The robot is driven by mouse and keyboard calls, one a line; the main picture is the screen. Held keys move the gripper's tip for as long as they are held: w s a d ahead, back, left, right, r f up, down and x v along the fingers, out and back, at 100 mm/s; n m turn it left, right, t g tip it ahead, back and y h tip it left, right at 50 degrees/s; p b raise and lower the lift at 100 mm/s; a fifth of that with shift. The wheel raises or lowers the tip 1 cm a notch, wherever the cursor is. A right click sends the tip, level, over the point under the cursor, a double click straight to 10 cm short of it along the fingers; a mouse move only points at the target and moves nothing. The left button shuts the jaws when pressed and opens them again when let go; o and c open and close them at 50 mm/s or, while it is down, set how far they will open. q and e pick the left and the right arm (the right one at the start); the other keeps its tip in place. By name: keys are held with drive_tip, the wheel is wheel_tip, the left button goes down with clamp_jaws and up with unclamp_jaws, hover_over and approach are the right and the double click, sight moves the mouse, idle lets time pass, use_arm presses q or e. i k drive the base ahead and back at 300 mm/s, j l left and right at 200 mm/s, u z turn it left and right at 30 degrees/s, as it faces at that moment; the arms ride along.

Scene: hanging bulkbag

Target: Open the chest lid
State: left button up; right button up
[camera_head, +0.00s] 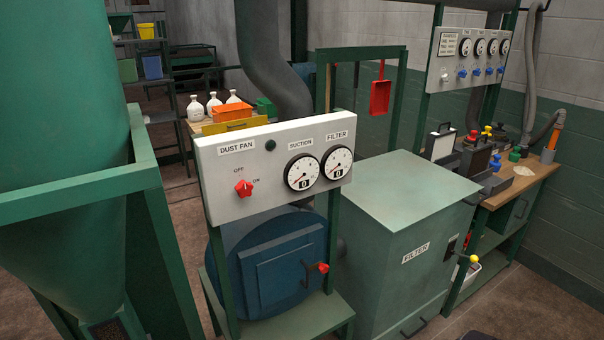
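No thing in view is marked as a chest. The most chest-like thing is a large green metal box (388,260) labelled FILTER, right of centre in the head view. Its flat, slightly overhanging top (405,190) lies level and looks closed. A dark latch or switch plate (452,244) and a lever with a yellow knob (474,259) are on its right side. A dark handle (414,327) is low on its front. Neither of my grippers shows.
A white DUST FAN panel (277,160) with a red knob and two gauges stands left of the box, above a blue round housing (275,266). A green hopper (59,160) in its frame fills the left. A wooden bench (515,185) is at right. Brown floor shows at lower right.

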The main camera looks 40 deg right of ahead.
sight(398, 190)
drive_tip(key=z, duration=2.35)
drive_tip(key=i+l+u, duration=0.35)
drive_tip(key=i, duration=0.25)
